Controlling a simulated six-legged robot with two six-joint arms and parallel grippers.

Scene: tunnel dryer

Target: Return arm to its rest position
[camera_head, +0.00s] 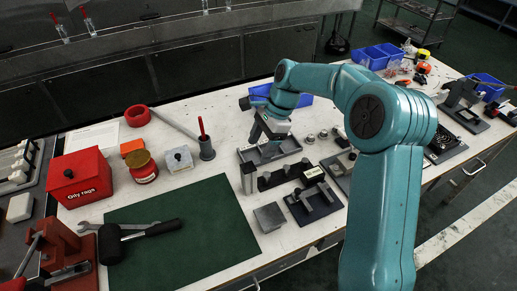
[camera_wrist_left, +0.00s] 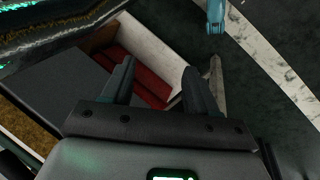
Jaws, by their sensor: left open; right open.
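My right arm (camera_head: 385,130) is teal and reaches from the lower right over the white workbench (camera_head: 240,215). Its gripper (camera_head: 268,148) points down over a grey tray (camera_head: 285,145) behind a row of metal fixtures. It is open, and its fingertips are small and partly hidden, so I cannot tell whether they touch the tray. My left gripper (camera_wrist_left: 158,68) shows only in the left wrist view, with its two dark fingers apart and nothing between them. Beyond it are a dark red surface and a dark floor with a white line.
A red "Oily rags" box (camera_head: 80,178), a hammer (camera_head: 140,235) on a green mat (camera_head: 205,205), and a red tape roll (camera_head: 137,115) are on the left. Metal fixtures (camera_head: 315,200) stand near the right gripper. Blue bins (camera_head: 375,55) are at the back right. The mat's right part is clear.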

